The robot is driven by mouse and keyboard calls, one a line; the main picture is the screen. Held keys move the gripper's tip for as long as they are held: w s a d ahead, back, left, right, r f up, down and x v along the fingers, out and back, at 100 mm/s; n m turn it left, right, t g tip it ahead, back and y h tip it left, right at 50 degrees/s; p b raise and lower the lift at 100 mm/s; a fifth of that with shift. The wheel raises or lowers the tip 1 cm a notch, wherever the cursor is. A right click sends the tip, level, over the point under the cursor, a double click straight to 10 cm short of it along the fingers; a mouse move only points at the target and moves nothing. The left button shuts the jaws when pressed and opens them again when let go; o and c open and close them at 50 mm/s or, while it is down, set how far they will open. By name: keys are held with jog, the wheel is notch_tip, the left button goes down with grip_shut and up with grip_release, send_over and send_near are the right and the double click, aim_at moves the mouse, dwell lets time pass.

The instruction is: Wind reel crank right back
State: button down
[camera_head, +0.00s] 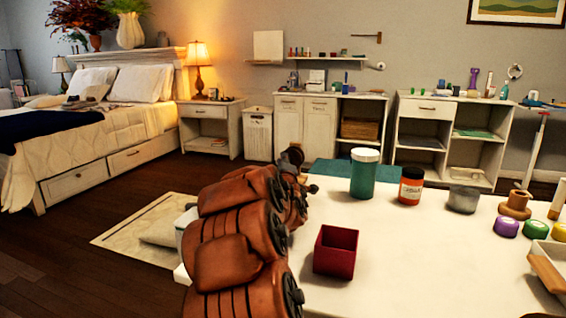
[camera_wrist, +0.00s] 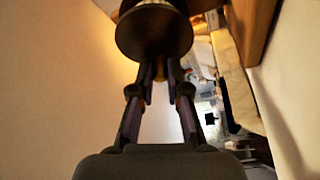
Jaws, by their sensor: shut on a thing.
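My gripper (camera_wrist: 161,72) shows in the wrist view with its two dark fingers pointing up the picture and their tips close together. The tips meet the underside of a dark round knob-like piece (camera_wrist: 154,34) with a brownish rim, and the gripper is shut on it. I take this piece for the reel crank's knob, but its upper part is cut off by the frame edge.
The white table (camera_head: 400,270) holds a red open box (camera_head: 336,251), a green jar (camera_head: 364,173), an orange jar (camera_head: 411,186) and a grey cup (camera_head: 463,199). A wooden beam (camera_wrist: 252,28) stands close at the wrist view's upper right. The dark floor by the bed (camera_head: 90,180) is mostly clear.

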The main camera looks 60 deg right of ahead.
jog(key=c, duration=1.2)
grip_release()
jog(key=shift+o, duration=0.2)
notch_tip(320, 180, up, 10)
